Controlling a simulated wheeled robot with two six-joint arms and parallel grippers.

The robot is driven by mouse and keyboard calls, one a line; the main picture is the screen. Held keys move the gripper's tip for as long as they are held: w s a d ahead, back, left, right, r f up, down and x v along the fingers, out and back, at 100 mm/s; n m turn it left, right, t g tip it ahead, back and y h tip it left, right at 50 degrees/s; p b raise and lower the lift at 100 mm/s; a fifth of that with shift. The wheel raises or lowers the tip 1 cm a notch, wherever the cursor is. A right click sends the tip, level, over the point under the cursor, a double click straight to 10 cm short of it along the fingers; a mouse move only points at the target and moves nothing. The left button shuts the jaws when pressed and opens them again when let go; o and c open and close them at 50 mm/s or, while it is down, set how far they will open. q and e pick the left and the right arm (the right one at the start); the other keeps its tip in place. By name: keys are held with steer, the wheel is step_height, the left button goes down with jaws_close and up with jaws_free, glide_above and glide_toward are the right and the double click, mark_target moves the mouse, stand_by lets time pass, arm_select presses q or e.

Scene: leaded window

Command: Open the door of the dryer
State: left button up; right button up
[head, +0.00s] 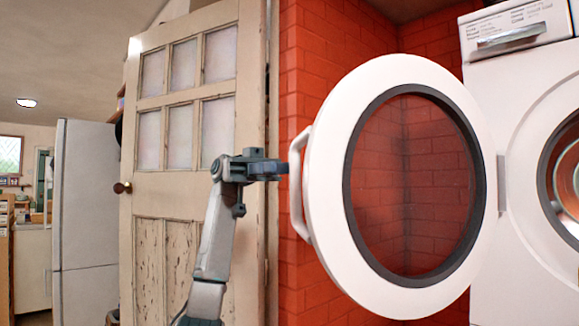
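The dryer (507,270) stands at the right edge of the head view, white, with its drum opening partly in view. Its round white door (335,205) with a dark-rimmed glass pane (410,190) stands swung wide open to the left, hinged at its right side. A white handle (297,185) sits on the door's left edge. My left gripper (284,167) is just left of the handle, its tip close to it; I cannot tell whether they touch or whether the fingers are apart. My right gripper is not in view.
A worn cream panelled door (185,225) with frosted panes stands behind my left arm. A red brick wall (315,60) is behind the dryer door. A pale fridge (85,215) and a kitchen counter (33,270) are at the far left.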

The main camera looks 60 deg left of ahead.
arm_select(q)
steer(key=shift+a, duration=2.3)
